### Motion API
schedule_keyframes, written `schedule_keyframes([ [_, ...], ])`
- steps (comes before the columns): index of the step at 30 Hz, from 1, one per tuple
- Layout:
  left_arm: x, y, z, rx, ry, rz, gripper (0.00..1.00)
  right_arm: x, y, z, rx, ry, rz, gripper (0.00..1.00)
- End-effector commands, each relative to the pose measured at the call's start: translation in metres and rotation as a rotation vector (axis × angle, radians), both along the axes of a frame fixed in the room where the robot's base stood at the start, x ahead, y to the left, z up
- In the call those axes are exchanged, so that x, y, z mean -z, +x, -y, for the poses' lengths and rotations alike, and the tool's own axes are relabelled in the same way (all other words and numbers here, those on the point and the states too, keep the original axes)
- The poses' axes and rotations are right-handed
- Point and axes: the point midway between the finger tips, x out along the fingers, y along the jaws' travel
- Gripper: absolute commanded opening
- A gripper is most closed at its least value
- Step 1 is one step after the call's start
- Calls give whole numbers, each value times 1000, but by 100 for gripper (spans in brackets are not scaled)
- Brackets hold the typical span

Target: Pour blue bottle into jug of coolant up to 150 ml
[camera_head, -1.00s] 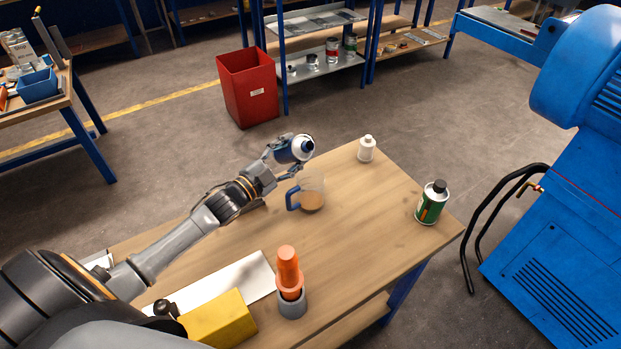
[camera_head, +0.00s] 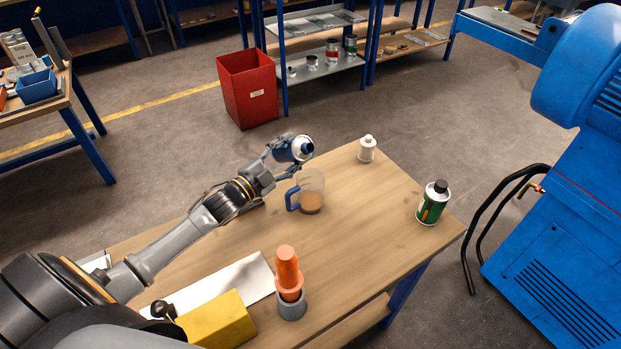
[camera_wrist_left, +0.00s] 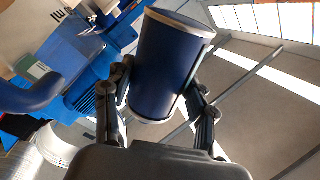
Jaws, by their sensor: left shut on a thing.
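My left gripper (camera_head: 277,155) is shut on the blue bottle (camera_head: 290,150) and holds it tilted, with its neck end toward the right, above the jug. In the left wrist view the bottle (camera_wrist_left: 168,65) sits between the two fingers (camera_wrist_left: 160,100). The clear jug (camera_head: 312,185) with a blue handle stands upright on the table, just below and right of the bottle. Light brown liquid (camera_head: 311,203) lies in its lower part. No stream between bottle and jug can be made out. The jug's scale is too small to read. The right gripper is not in view.
On the wooden table (camera_head: 350,235) stand a white bottle (camera_head: 367,150), a green can (camera_head: 433,204) and orange cones (camera_head: 288,272) in a grey holder. A yellow block (camera_head: 217,320) lies in front. A red bin (camera_head: 248,88) stands on the floor behind.

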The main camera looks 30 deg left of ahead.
Motion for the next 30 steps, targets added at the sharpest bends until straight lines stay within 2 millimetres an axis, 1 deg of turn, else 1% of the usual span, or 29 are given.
schedule_keyframes([
  [30, -6, 1, -2, 0, 79, 27, 12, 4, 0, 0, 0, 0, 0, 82],
])
